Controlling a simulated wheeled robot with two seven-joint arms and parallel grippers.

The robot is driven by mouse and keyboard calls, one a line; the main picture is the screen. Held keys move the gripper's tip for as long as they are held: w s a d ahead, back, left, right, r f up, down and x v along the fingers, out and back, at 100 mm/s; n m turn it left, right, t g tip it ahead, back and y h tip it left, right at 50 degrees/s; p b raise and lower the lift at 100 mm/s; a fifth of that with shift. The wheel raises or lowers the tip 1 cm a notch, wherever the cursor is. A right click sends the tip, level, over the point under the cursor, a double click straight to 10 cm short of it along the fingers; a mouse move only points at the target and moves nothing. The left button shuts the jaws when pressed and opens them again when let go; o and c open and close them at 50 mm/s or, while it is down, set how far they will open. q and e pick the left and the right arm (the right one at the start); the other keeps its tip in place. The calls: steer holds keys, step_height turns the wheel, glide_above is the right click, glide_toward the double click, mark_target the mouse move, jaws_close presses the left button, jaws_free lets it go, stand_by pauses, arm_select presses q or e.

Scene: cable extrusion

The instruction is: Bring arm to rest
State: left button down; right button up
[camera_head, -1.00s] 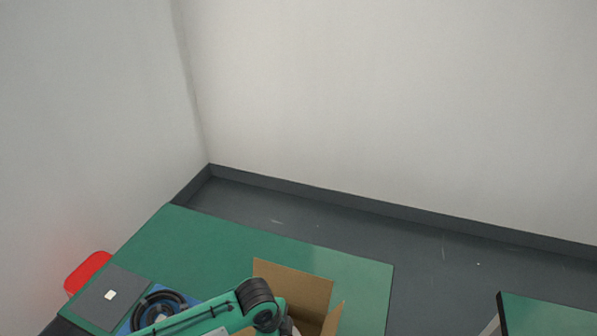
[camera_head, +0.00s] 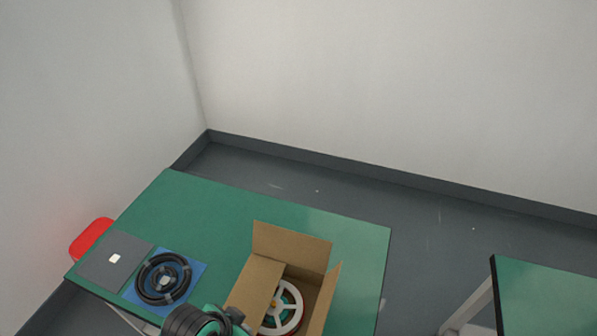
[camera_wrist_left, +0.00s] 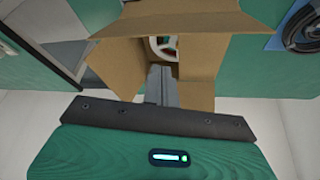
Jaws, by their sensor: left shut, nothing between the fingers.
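My left gripper (camera_wrist_left: 160,85) shows in the left wrist view with its grey fingers together and nothing between them. Its fingertips appear in front of the open cardboard box, apart from the reel; the exact gap is unclear. My right arm and gripper are in neither view.
The cardboard box (camera_head: 290,247) stands flaps-up on the green table (camera_head: 200,218) and holds a white reel (camera_head: 284,311). A black cable coil (camera_head: 164,278) lies on a blue mat. A grey plate (camera_head: 105,268), a red bin (camera_head: 91,238) and another green table (camera_head: 545,300) are nearby.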

arm_select(q)
steer(key=s+a+n+y, duration=0.3)
steer(key=s+a+n, duration=0.3)
steer(key=a, duration=0.5)
step_height(320, 180, down, 36)
steer(key=s+m+g+b, duration=0.1)
steer(key=s+g+b, duration=0.1)
steer(key=b, duration=0.3)
steer(key=s+a+f+b, duration=0.1)
steer(key=s+f+b, duration=0.1)
steer(key=s+f, duration=0.7)
steer(key=s+a+f+b, duration=0.2)
steer(key=s+f, duration=0.8)
steer(key=f, duration=0.5)
steer(key=shift+f+g+b, duration=0.25)
steer(key=shift+g+b, duration=0.15)
steer(key=shift+b, duration=0.2)
steer(key=shift+w, duration=0.1)
